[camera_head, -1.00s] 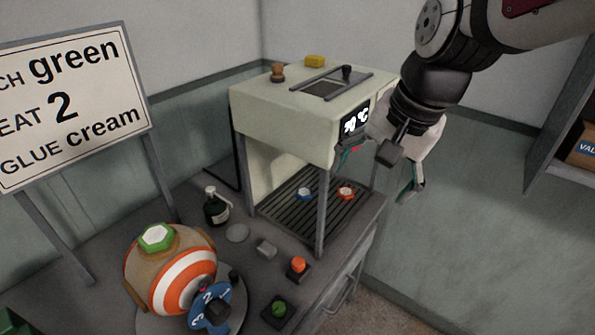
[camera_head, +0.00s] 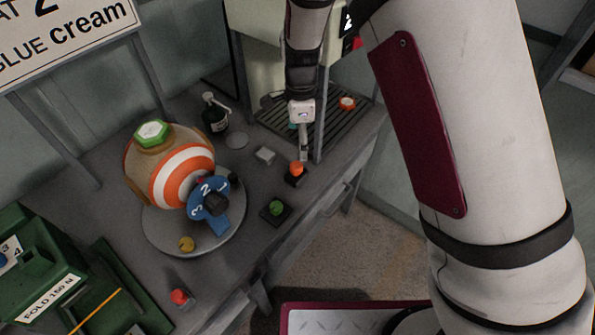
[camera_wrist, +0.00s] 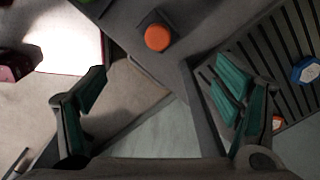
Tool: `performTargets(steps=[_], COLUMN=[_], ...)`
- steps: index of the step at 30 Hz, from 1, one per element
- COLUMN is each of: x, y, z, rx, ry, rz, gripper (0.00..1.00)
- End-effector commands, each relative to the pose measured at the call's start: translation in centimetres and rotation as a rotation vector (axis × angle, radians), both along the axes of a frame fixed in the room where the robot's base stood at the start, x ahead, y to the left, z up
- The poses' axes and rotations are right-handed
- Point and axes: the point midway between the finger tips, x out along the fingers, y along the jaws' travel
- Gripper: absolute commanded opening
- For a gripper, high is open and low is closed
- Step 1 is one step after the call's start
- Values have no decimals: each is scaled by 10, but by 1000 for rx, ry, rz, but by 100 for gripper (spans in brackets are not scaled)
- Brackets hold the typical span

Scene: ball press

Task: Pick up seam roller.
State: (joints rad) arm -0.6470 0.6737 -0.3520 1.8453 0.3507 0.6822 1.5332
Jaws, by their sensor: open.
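I cannot pick out a seam roller for certain in either view. My gripper (camera_head: 303,148) hangs in front of the press, by its front post, close to the orange button (camera_head: 297,168). In the wrist view my gripper (camera_wrist: 160,105) is open with nothing between its fingers. The gap lies over the bench edge and the floor, with the orange button (camera_wrist: 158,38) beyond it. A small grey block (camera_head: 265,155) lies on the bench left of the gripper.
A striped ball (camera_head: 184,178) with a green hexagon top sits on a round plate (camera_head: 232,245) beside a blue numbered dial (camera_head: 206,200). A bottle (camera_head: 215,115), a green button (camera_head: 277,208), and a red button (camera_head: 180,297) stand nearby. Green bins (camera_head: 45,285) are lower left.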

Motion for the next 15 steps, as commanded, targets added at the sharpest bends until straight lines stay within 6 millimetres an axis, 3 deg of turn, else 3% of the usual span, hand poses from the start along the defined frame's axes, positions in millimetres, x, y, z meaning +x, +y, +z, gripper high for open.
performTargets(steps=[15], x=[0], y=[1], z=[-79], rx=[-3], ry=[2], rz=[-7], gripper=[84])
